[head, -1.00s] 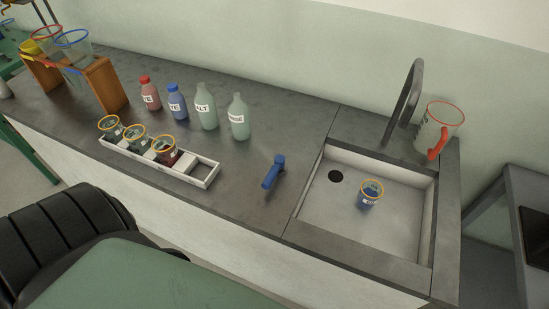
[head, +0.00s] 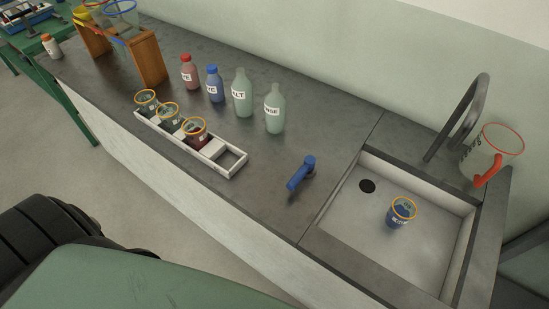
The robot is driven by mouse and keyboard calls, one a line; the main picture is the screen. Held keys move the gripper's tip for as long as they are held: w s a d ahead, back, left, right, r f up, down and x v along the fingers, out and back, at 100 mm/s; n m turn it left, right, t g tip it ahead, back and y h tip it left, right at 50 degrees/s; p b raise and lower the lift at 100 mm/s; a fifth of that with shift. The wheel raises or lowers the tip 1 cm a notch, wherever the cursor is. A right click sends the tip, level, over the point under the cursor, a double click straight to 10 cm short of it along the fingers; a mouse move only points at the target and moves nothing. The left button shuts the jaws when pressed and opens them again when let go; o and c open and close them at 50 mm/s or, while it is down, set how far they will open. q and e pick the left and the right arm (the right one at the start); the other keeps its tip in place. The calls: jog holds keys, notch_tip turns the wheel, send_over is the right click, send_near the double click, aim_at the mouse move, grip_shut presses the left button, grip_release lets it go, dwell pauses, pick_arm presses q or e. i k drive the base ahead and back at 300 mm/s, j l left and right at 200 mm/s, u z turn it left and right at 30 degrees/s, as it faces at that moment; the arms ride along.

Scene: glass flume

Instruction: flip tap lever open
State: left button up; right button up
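The blue tap lever (head: 301,174) stands on the grey counter just left of the sink. Its handle slants down toward the front left. The dark curved spout (head: 470,112) rises at the back of the sink (head: 340,228). A small blue cup (head: 401,213) with an orange rim stands inside the sink, to the right of the dark drain hole (head: 367,186). Neither of my grippers is in view.
A white rack (head: 207,150) with several orange-rimmed cups lies left of the lever. Red-capped (head: 189,72), blue-capped (head: 214,84) and pale green bottles (head: 274,108) stand behind. A red-handled jug (head: 493,150) is right of the spout. A wooden stand (head: 147,62) is at back left.

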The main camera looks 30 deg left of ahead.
aim_at(302, 173)
jog(key=i+l+u, duration=0.15)
jog(key=u, duration=0.55)
